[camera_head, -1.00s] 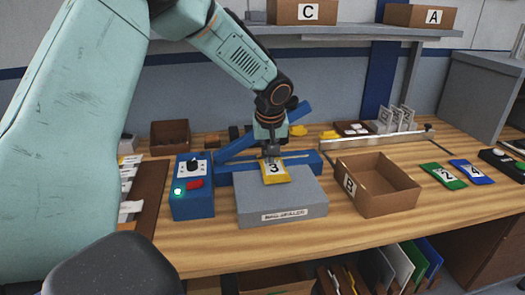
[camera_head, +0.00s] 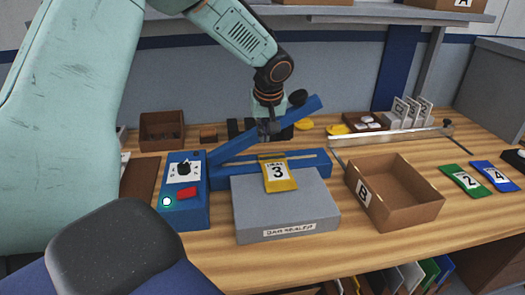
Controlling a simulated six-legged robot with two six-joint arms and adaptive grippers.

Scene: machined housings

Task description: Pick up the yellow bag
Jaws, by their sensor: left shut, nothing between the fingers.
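The yellow bag (camera_head: 279,184), marked 3, lies on the front of the grey bag sealer (camera_head: 300,205), its upper end at the blue sealing bar. My left gripper (camera_head: 268,136) is above and behind the bag, near the raised blue sealer arm (camera_head: 237,144). It is shut and empty, and a gap shows between it and the bag. My right gripper is not in view.
A blue control box (camera_head: 183,204) with a lit green light and red button stands left of the sealer. An open cardboard box B (camera_head: 405,215) stands to the right. Green bag 2 (camera_head: 455,173) and blue bag 4 (camera_head: 507,182) lie farther right.

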